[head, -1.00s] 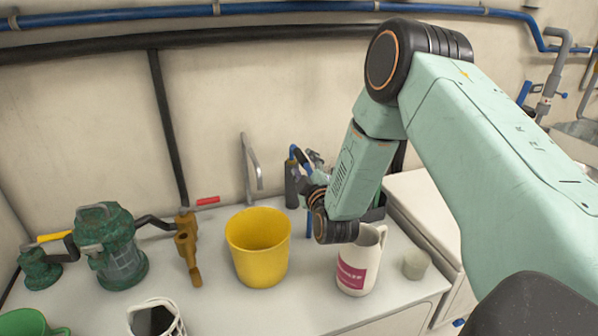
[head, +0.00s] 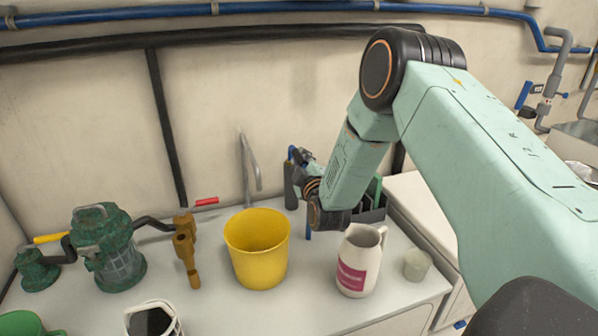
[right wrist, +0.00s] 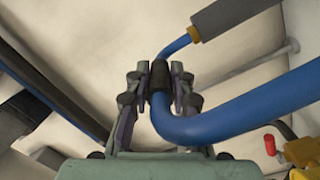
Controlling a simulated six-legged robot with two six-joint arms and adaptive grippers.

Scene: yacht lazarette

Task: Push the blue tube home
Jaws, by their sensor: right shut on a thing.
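The blue tube (right wrist: 240,108) comes in from the right in the right wrist view, bends, and passes up through a black sleeve (right wrist: 160,85). My right gripper (right wrist: 158,80) is shut around the tube at this sleeve, one finger on each side. Past the fingers the tube reaches a brass ring (right wrist: 193,34) at the end of a dark grey cylinder (right wrist: 235,14). I cannot tell how deep the tube sits there. In the head view, the cylinder (head: 290,188) stands behind my wrist, with a bit of blue tube (head: 292,153) at its top. My left gripper is out of view.
A yellow bucket (head: 258,262) and a white jug (head: 356,272) stand in front of my wrist. A dark holder (head: 372,208) is close on the right. A small cup (head: 417,264) stands beside the jug.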

